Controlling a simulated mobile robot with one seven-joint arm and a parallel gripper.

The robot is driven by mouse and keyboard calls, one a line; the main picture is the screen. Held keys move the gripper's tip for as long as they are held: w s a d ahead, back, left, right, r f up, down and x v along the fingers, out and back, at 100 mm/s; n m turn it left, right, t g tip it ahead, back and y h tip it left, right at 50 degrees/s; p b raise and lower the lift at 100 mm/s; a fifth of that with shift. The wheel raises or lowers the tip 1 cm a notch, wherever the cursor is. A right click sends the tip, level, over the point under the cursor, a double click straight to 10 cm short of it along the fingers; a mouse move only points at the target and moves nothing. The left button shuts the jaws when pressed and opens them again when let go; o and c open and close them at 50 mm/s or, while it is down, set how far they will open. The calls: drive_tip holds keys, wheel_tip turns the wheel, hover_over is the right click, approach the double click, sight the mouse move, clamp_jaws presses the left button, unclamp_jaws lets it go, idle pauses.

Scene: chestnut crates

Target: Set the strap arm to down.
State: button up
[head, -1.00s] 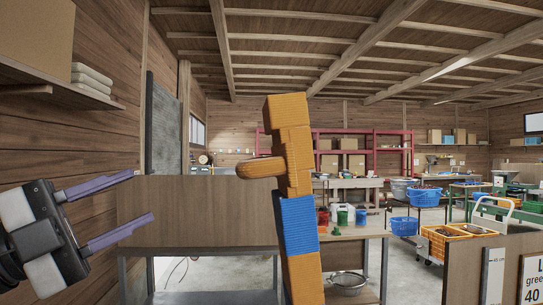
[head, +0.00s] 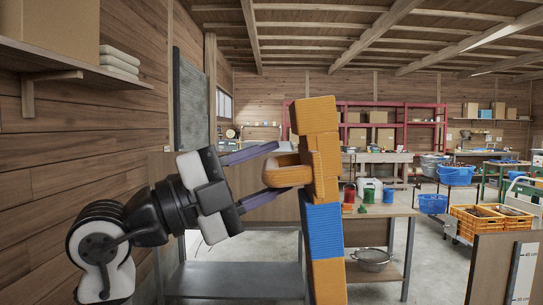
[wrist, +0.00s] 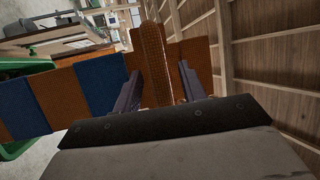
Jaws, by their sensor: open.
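The strap arm (head: 284,174) is an orange piece sticking out to the left from an upright post (head: 324,225) banded in orange and blue. It looks roughly level. My gripper (head: 280,168) comes from the left with its two purple-grey fingers apart, one above and one below the strap arm in the head view. In the wrist view the strap arm (wrist: 153,60) lies between the open fingers of my gripper (wrist: 160,75), and the post (wrist: 80,95) runs across behind them. I cannot tell whether either finger touches the strap arm.
A grey-topped table (head: 235,280) stands below my arm. A bench (head: 385,210) with red and green containers and a metal bowl (head: 372,259) is behind the post. A wooden wall and shelf (head: 75,60) are close on the left. Orange crates (head: 480,225) stand at right.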

drive_tip(key=shift+w+d+r, duration=0.15)
drive_tip(key=shift+w+d, duration=0.05)
drive_tip(key=shift+d, duration=0.25)
clamp_jaws()
drive_tip(key=shift+d, duration=0.1)
